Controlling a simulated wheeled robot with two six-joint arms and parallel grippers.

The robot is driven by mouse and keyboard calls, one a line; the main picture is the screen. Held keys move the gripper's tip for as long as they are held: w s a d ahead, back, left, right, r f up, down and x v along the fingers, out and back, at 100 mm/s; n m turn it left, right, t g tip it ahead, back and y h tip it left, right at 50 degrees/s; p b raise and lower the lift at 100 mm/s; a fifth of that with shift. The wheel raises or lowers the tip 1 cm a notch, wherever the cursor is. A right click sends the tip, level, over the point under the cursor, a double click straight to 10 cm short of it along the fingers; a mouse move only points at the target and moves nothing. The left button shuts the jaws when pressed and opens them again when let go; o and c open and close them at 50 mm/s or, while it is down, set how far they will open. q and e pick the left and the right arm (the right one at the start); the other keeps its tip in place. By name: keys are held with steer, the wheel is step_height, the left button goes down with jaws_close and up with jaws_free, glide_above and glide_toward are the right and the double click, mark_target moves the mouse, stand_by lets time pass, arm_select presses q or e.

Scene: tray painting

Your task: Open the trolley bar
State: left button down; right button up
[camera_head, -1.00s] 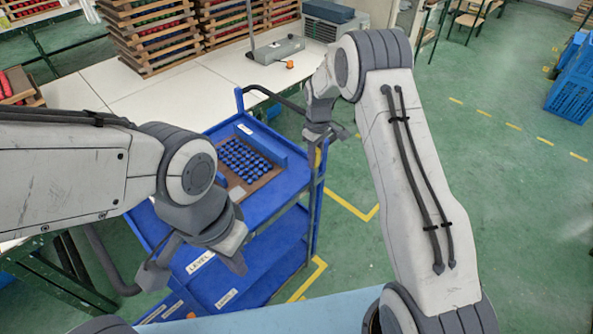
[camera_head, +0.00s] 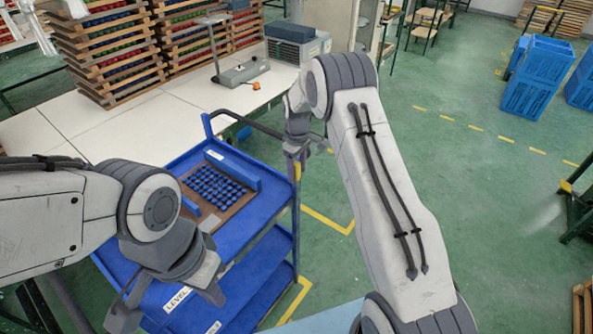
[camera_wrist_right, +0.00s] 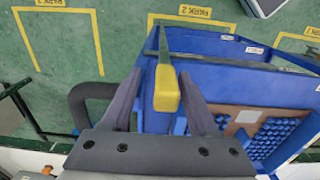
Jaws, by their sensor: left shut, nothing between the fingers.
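The trolley bar, with a yellow end (camera_wrist_right: 167,90), shows in the right wrist view at the trolley's corner; a bit of yellow (camera_head: 298,171) also shows in the head view. My right gripper (camera_wrist_right: 158,100) is open, its two dark fingers on either side of the yellow end. I cannot tell whether they touch it. My left gripper (camera_head: 172,290) is shut and empty, over the trolley's near left side; its fingertips are hard to make out.
A white table (camera_head: 130,125) with stacked wooden trays (camera_head: 105,50) and a grey device (camera_head: 240,72) stands behind the trolley. A dark push handle (camera_head: 250,122) sticks out at the trolley's far end. Green floor is free to the right, with blue crates (camera_head: 538,75) far off.

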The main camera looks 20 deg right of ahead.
steer(key=shift+r, duration=0.4)
step_height(320, 180, up, 9)
steer(key=shift+f+b, duration=0.15)
steer(key=shift+b, duration=1.1)
steer(key=shift+r, duration=0.45)
steer(key=shift+s+a, duration=0.1)
